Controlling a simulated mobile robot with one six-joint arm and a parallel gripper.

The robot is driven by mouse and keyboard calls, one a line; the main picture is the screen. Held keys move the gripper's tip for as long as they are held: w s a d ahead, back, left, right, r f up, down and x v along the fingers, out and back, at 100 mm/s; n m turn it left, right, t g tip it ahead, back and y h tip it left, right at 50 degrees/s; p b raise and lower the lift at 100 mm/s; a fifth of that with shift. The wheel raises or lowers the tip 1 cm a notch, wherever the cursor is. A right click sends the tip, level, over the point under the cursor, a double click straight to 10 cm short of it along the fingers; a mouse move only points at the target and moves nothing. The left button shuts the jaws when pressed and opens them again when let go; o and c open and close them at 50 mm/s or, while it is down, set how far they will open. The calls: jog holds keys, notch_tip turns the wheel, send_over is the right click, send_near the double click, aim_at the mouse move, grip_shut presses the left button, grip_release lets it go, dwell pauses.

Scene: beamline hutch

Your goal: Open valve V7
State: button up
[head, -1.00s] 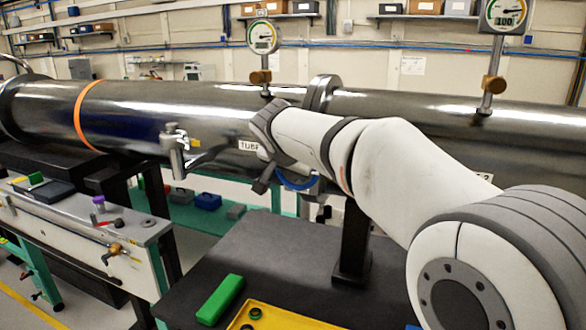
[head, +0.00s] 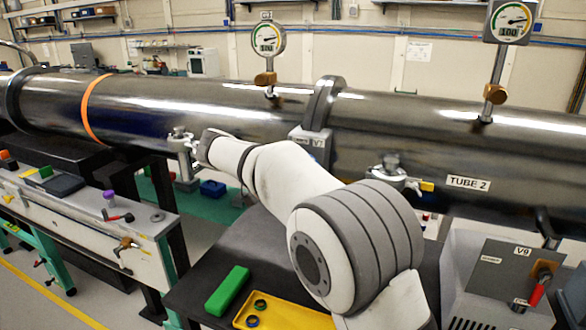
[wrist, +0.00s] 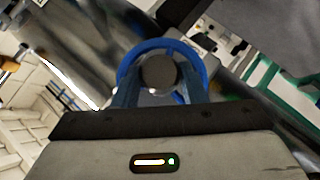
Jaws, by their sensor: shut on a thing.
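The V7 label (head: 319,142) is on a grey block below the dark flange (head: 325,100) that joins two tube sections. A blue round handwheel (wrist: 166,43) with a dark hub shows in the wrist view. My gripper (wrist: 160,94) is shut on this handwheel, one finger on each side of the hub. No label shows on the wheel there. In the head view my arm reaches in toward the tube's underside, and it hides the wheel and my fingertips.
A silver fitting (head: 183,150) stands left of my arm, another (head: 390,172) right of it. A dial gauge (head: 267,38) rises above the tube. A grey V9 box (head: 505,272) with a red handle stands at lower right. A green block (head: 227,291) and yellow tray (head: 285,316) lie on the dark table.

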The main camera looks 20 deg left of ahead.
jog(key=n+h, duration=0.1)
jog(key=h+p, duration=0.1)
jog(key=shift+a+f+n+t+h, duration=0.15)
jog(key=shift+f+n+t+h, duration=0.15)
jog(key=shift+n+h, duration=0.1)
jog(key=shift+f+n+t+h+p, duration=0.1)
jog(key=shift+n+t+h+p, duration=0.45)
jog(key=shift+n+h, duration=0.55)
jog(key=o, duration=1)
jog(key=b+v, duration=0.1)
jog(key=v, duration=0.6)
jog(key=shift+s+a, duration=0.2)
jog(key=shift+a, duration=0.1)
jog(key=shift+s, duration=0.1)
